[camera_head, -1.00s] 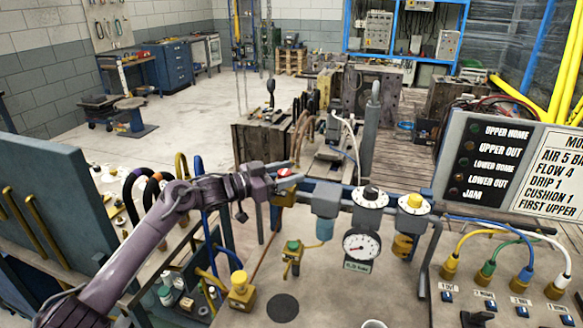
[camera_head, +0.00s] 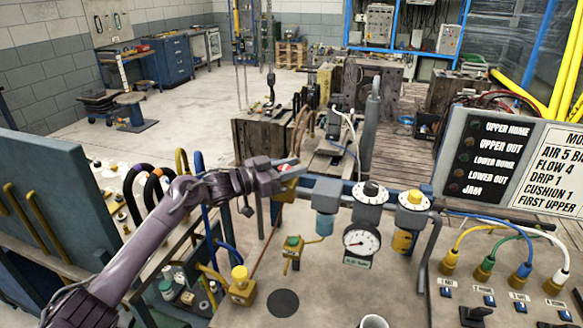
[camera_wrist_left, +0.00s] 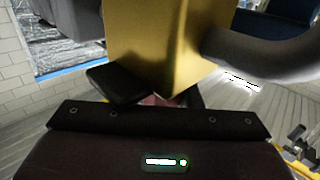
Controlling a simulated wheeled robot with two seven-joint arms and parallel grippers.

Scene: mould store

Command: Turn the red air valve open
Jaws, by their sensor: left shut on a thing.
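The red air valve's handle (camera_head: 287,169) shows as a small patch of red at my left gripper's fingertips, above its brass-yellow body (camera_head: 286,190). The valve sits at the left end of the air line on the bench. My left gripper (camera_head: 289,166) comes in from the left and is shut on the red handle, which it mostly hides. In the left wrist view the brass body (camera_wrist_left: 160,45) fills the top middle, with a dark finger (camera_wrist_left: 117,84) beside it. Only a trace of reddish colour shows below the body. The handle's exact angle is unclear. My right gripper is not in view.
To the right on the line are a grey filter (camera_head: 326,195), a black-topped regulator (camera_head: 370,192), a pressure gauge (camera_head: 361,241) and a yellow-topped unit (camera_head: 412,201). A yellow push-button box (camera_head: 241,286) and a green-topped valve (camera_head: 292,247) stand in front. The indicator panel (camera_head: 485,155) is at right.

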